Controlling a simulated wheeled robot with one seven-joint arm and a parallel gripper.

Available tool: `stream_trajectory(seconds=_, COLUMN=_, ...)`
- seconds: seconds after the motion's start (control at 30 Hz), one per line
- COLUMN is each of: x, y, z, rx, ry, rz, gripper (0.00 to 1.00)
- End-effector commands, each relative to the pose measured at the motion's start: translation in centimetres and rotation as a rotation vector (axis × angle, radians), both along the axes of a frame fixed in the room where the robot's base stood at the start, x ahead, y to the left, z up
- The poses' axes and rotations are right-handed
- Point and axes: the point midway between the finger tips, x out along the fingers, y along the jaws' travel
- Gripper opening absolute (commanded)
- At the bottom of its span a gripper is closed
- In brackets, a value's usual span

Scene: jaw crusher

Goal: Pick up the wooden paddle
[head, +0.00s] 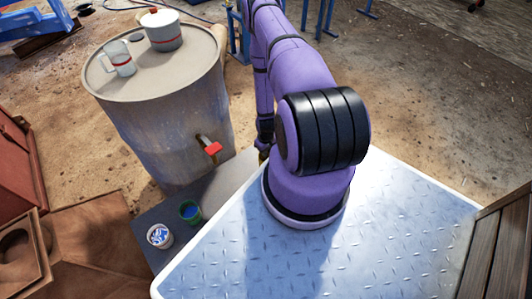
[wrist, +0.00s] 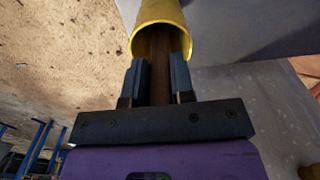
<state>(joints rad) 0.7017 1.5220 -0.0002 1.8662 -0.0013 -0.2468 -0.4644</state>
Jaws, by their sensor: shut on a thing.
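In the wrist view the wooden paddle (wrist: 161,75) shows as a brown wooden bar between the two dark fingers of my gripper (wrist: 160,68). The fingers are shut on it, one on each side. The bar runs on into the open mouth of a yellow tube-like holder (wrist: 163,14), and its far part is hidden inside. The fingertips are close to the tube's rim; I cannot tell whether they touch it. In the head view my purple arm hides the gripper and the paddle almost wholly.
A large drum (head: 165,115) with a red-handled tap (head: 211,148) stands left of my arm, bearing a mug (head: 118,58) and a lidded pot (head: 162,32). Wooden planks (head: 499,248) edge the right.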

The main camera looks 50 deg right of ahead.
Motion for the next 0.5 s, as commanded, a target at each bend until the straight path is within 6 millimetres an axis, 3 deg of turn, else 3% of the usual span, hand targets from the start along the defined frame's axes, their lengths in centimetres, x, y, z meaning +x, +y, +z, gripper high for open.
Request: stream_trajectory(seconds=0.5, x=0.0, y=0.0, z=7.4, rx=-0.001, ry=-0.001, rz=0.001, gripper=0.00)
